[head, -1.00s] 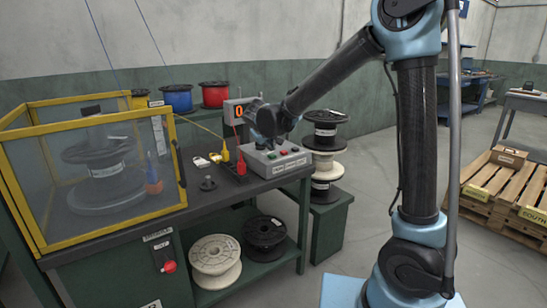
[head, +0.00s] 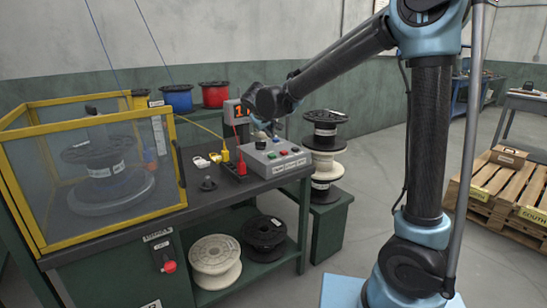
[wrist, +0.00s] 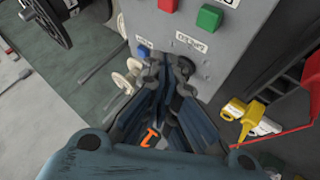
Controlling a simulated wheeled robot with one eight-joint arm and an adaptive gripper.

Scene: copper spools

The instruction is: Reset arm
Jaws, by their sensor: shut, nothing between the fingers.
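My gripper (head: 264,124) is up in front of the control box (head: 276,158) on the bench, in the head view. In the wrist view its dark fingers (wrist: 168,68) are shut with nothing between them. They overlap the lower part of the box's grey face (wrist: 215,50), where a red button (wrist: 168,5), a green button (wrist: 209,17) and part of a blue button (wrist: 143,51) show. My forearm slants up to the right.
A yellow-framed enclosure (head: 95,225) holds a large black spool (head: 95,165) at left. Stacked spools (head: 326,140) are right of the bench. A pallet (head: 500,190) lies far right.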

